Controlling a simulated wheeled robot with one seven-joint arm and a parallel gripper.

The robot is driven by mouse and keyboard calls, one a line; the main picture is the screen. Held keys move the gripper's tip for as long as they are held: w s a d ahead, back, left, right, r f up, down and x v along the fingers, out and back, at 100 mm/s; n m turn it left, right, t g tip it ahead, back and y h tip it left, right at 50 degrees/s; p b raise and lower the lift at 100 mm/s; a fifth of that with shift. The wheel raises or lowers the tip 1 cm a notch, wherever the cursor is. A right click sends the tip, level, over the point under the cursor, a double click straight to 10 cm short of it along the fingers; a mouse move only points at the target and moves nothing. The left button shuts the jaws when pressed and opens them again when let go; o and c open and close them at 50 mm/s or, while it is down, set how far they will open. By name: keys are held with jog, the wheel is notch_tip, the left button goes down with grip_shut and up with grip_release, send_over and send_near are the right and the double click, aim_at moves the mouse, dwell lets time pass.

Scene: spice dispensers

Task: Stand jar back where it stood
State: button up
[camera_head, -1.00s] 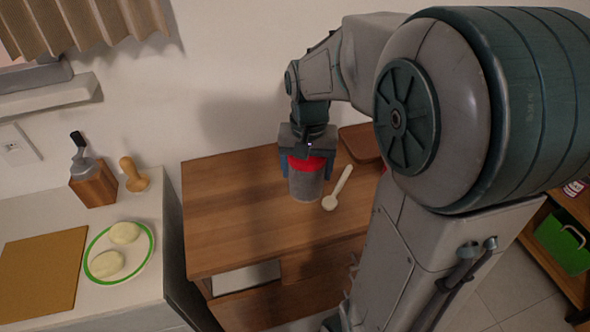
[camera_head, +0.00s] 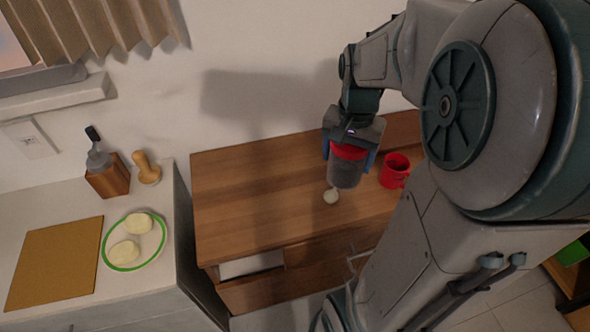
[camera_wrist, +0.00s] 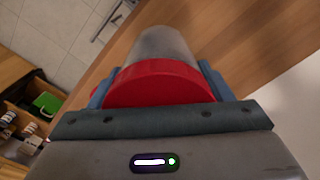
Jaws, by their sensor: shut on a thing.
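The jar (camera_head: 345,172) is a grey, slightly see-through cylinder with a red lid. My gripper (camera_head: 349,151) is shut on it around the lid, with one blue finger on each side. The jar hangs upright or nearly so over the wooden cabinet top (camera_head: 250,195); I cannot tell how far its base is above the wood. In the wrist view the red lid (camera_wrist: 160,84) lies between the fingers, and the grey body (camera_wrist: 163,44) extends beyond it.
A red mug (camera_head: 395,171) stands right of the jar. The cabinet top's left part is clear. On the left counter are a cutting board (camera_head: 52,264), a green-rimmed plate (camera_head: 153,243) and a wooden block (camera_head: 108,181).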

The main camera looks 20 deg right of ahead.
jog(key=shift+w+d+r+m+p, duration=0.15)
jog(key=shift+w+d+m+p, duration=0.25)
jog(key=shift+m+p, duration=0.55)
jog(key=shift+a, duration=0.1)
jog(key=shift+w+a+f+p, duration=0.45)
jog(key=shift+w+a+f, duration=0.55)
jog(key=shift+a+f, duration=0.75)
jog(key=shift+w+a+f+p, duration=0.5)
jog(key=shift+w+a+f, duration=0.45)
jog(key=shift+a+f, duration=0.8)
jog(key=shift+w+a+f+p, duration=0.45)
jog(key=shift+w+a+f, duration=0.75)
jog(key=shift+f, duration=0.95)
jog(key=shift+s+a, duration=0.15)
jog(key=shift+s, duration=0.05)
jog(key=shift+f, duration=0.2)
jog(key=o, duration=1.8)
jog(key=shift+r, duration=0.1)
